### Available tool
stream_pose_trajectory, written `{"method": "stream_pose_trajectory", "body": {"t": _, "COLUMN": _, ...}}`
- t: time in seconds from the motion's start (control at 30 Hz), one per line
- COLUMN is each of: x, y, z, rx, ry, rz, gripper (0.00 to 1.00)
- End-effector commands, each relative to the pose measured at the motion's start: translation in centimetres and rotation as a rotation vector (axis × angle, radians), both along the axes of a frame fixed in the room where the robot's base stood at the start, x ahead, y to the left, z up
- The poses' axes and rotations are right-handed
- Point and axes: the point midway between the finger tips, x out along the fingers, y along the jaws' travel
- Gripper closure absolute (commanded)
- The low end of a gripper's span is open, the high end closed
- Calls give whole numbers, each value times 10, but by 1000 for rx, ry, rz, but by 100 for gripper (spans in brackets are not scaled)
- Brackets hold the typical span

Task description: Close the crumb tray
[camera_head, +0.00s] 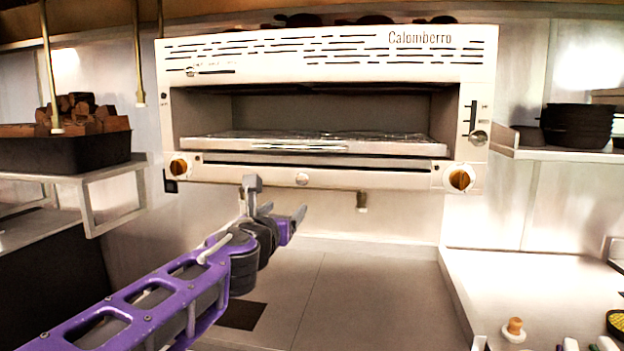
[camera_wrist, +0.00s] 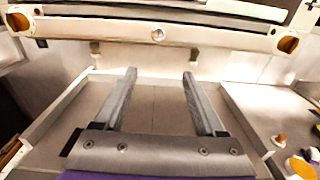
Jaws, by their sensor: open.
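The crumb tray appears to be the long light front strip with a small round knob (camera_head: 302,179) low on the wall-mounted Calomberro oven (camera_head: 330,72). It also shows across the top of the wrist view, with its knob (camera_wrist: 158,35) near the middle. How far the tray stands out of the oven is hard to tell. My gripper (camera_head: 276,202) is below and in front of the strip, left of the knob in the head view. In the wrist view my gripper (camera_wrist: 159,76) has its fingers wide apart, nothing between them, pointing toward the strip without visible contact.
Orange knobs (camera_head: 461,180) flank the strip. A rack (camera_head: 310,144) lies in the oven opening. A shelf with a dark bin (camera_head: 66,153) is at left, black bowls (camera_head: 577,125) at right. A counter with small items (camera_head: 514,330) is front right. The space below the oven is clear.

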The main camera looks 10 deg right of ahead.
Motion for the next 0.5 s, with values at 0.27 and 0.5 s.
{"method": "stream_pose_trajectory", "body": {"t": 0.27, "x": -9, "y": 13, "z": 19, "rx": -28, "ry": -31, "rz": 11, "gripper": 28}}
{"method": "stream_pose_trajectory", "body": {"t": 0.5, "x": 23, "y": -1, "z": 19, "rx": -26, "ry": -30, "rz": 9, "gripper": 28}}
